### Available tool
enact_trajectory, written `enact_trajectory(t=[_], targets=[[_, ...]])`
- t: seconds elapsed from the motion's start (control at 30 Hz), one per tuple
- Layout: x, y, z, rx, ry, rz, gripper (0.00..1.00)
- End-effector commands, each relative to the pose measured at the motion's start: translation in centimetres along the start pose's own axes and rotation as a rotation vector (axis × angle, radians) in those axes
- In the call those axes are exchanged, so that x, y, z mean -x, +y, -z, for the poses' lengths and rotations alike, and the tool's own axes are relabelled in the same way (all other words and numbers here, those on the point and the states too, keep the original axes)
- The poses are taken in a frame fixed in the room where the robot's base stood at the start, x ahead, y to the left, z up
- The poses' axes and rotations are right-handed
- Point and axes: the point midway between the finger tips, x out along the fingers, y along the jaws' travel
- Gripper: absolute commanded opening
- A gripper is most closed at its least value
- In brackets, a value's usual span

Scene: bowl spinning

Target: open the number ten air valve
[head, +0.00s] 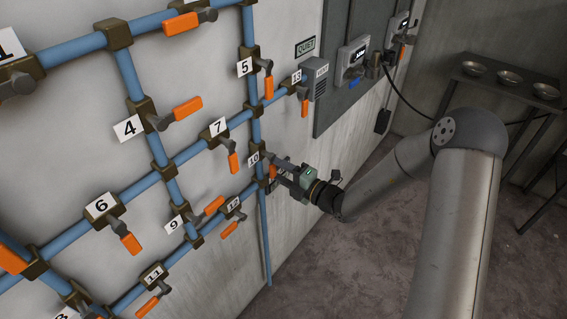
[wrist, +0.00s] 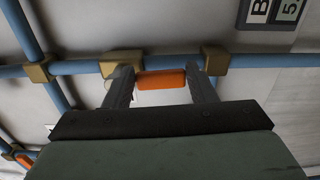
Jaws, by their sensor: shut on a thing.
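The number ten label (head: 253,159) is on the blue pipe grid on the wall, just left of my gripper (head: 274,171) in the head view. My gripper reaches the wall from the right and hides most of that valve. In the wrist view the orange valve handle (wrist: 161,80) lies crosswise between the two fingertips of my gripper (wrist: 162,72). The fingers are shut on it, one at each end of the orange piece. The handle lies in front of the blue pipe, between two brown fittings.
Other orange-handled valves are close by: number seven (head: 232,162) above left, number twelve (head: 230,229) below left and number thirteen (head: 305,107) above right. A grey panel (head: 352,62) with boxes and a hanging cable is to the right. Bowls stand on a table (head: 508,82) at far right.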

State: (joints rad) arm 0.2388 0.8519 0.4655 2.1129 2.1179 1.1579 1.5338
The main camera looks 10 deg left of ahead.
Motion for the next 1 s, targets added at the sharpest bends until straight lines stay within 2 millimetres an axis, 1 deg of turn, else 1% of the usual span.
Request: enact_trajectory(t=[0.23, 0.67, 0.7, 0.77, 1.0], targets=[[0.06, -0.02, 0.26, -0.056, -0.001, 0.001, 0.1], [0.05, -0.12, 0.35, -0.067, 0.0, 0.001, 0.1], [0.05, -0.12, 0.36, -0.067, 0.0, 0.001, 0.56], [0.05, -0.12, 0.36, -0.066, 0.0, 0.001, 0.73], [0.03, -0.09, 0.34, -0.063, 0.0, 0.0, 0.73]])
